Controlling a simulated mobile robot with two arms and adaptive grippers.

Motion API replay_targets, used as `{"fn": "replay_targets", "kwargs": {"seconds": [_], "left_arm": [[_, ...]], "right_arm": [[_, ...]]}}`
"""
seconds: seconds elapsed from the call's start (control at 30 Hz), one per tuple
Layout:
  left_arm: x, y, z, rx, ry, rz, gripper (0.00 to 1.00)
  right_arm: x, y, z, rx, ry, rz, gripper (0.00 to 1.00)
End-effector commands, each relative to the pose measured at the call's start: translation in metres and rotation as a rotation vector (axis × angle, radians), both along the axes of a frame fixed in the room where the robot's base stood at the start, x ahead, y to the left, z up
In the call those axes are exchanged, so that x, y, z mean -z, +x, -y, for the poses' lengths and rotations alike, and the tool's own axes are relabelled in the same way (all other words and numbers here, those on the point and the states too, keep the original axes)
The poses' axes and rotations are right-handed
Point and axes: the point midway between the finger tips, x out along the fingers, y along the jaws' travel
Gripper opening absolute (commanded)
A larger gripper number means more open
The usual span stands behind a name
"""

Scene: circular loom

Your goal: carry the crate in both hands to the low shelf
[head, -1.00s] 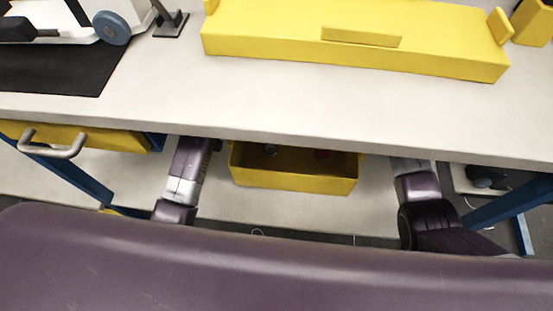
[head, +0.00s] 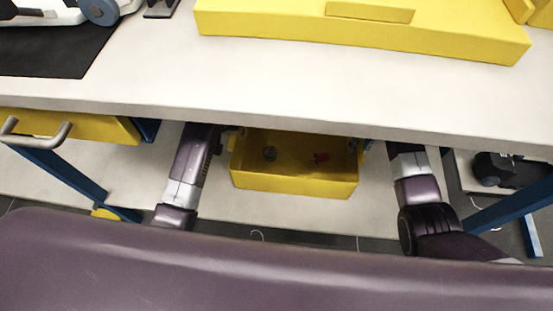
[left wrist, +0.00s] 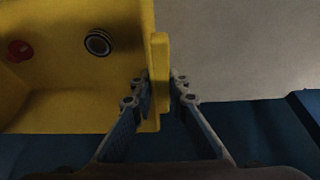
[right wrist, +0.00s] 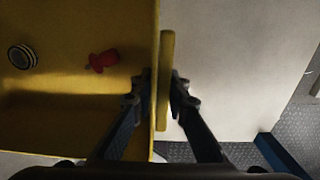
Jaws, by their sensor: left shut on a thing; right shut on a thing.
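The yellow crate (head: 293,183) is under the worktop in the head view, with its far part hidden by the table edge. A dark round part (head: 270,154) and a red part (head: 321,157) lie inside it. In the left wrist view my left gripper (left wrist: 158,82) is shut on the crate's side handle (left wrist: 160,75). In the right wrist view my right gripper (right wrist: 163,85) is shut on the opposite handle (right wrist: 166,60). In the head view the right gripper (head: 365,145) shows only partly, at the crate's right side. The crate looks about level, over a pale surface.
The pale worktop (head: 250,92) overhangs the crate and both forearms. A yellow drawer with a metal handle (head: 36,133) is at the left. Blue table legs (head: 75,180) stand on both sides. A dark object (head: 492,168) is at the lower right.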

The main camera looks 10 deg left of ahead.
Motion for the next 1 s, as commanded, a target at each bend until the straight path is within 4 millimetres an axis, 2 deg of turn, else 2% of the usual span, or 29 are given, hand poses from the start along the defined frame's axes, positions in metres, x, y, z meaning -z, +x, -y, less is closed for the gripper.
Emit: {"fn": "replay_targets", "kwargs": {"seconds": [0.07, 0.1, 0.27, 0.53, 0.67, 0.77, 1.0], "left_arm": [[0.005, 0.001, -0.003, -0.003, 0.006, 0.005, 0.0], [0.006, 0.001, -0.003, -0.003, 0.007, 0.002, 0.15], [0.004, 0.0, -0.002, -0.002, 0.005, 0.001, 0.32], [0.004, 0.0, -0.001, -0.001, 0.002, 0.0, 0.32], [-0.004, -0.002, -0.001, 0.0, 0.001, 0.003, 0.32], [-0.017, -0.007, -0.001, 0.0, 0.001, 0.004, 0.32], [-0.063, -0.026, -0.001, -0.001, 0.002, 0.006, 0.32]], "right_arm": [[0.006, 0.0, 0.004, 0.003, -0.009, 0.0, 0.0], [0.007, 0.0, 0.004, 0.004, -0.009, -0.002, 0.15], [0.005, 0.0, 0.003, 0.003, -0.007, -0.001, 0.32], [0.005, 0.0, 0.001, 0.001, -0.003, 0.0, 0.32], [0.004, 0.0, 0.001, 0.001, -0.002, 0.0, 0.32], [0.004, 0.0, 0.0, 0.0, -0.001, 0.0, 0.32], [0.004, 0.0, 0.0, 0.0, -0.001, 0.0, 0.32]]}}
